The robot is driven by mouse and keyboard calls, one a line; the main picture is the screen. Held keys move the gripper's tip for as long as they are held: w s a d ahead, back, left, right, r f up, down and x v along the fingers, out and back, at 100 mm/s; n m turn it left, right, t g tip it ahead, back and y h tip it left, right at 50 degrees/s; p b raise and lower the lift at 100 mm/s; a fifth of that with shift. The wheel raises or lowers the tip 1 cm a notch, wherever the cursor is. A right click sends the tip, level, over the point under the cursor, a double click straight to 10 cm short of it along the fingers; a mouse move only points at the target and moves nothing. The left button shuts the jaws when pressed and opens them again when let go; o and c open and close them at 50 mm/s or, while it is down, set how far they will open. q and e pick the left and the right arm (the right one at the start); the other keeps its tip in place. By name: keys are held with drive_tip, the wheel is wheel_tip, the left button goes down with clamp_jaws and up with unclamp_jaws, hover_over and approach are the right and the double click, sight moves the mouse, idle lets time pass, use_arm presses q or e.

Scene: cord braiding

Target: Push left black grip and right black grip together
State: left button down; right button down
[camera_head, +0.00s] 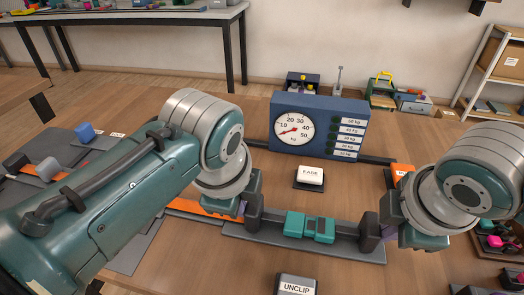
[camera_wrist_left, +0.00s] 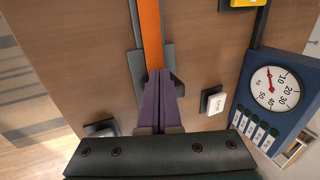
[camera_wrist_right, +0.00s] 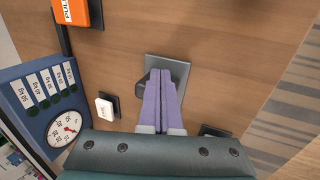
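The left black grip (camera_head: 253,210) stands upright at the left end of a dark grey base (camera_head: 290,240). The right black grip (camera_head: 370,232) stands at its right end. A teal block (camera_head: 310,227) sits on the base between them, apart from both. My left gripper (camera_wrist_left: 160,78) has its purple fingers together, nothing visible between them, at the outer side of the left grip. My right gripper (camera_wrist_right: 160,72) also has its fingers together, at the outer side of the right grip. Whether the fingers touch the grips I cannot tell.
A blue panel (camera_head: 341,108) with a kg dial and labelled rows stands behind. A white button (camera_head: 310,175) sits before it. An UNCLIP button (camera_head: 296,284) is at the front. Orange parts lie left (camera_head: 205,207) and right (camera_head: 402,170).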

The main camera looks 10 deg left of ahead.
use_arm(q)
drive_tip(key=shift+d, duration=0.1)
use_arm(e)
drive_tip(key=shift+a, duration=0.85)
use_arm(q)
drive_tip(key=shift+d, duration=0.3)
use_arm(e)
drive_tip(key=shift+a, duration=0.6)
drive_tip(key=shift+d, duration=0.15)
use_arm(q)
drive_tip(key=shift+a, duration=0.2)
use_arm(e)
drive_tip(key=shift+d, duration=0.3)
use_arm(q)
drive_tip(key=shift+a, duration=0.15)
use_arm(e)
drive_tip(key=r, duration=0.7)
drive_tip(key=shift+d, duration=0.35)
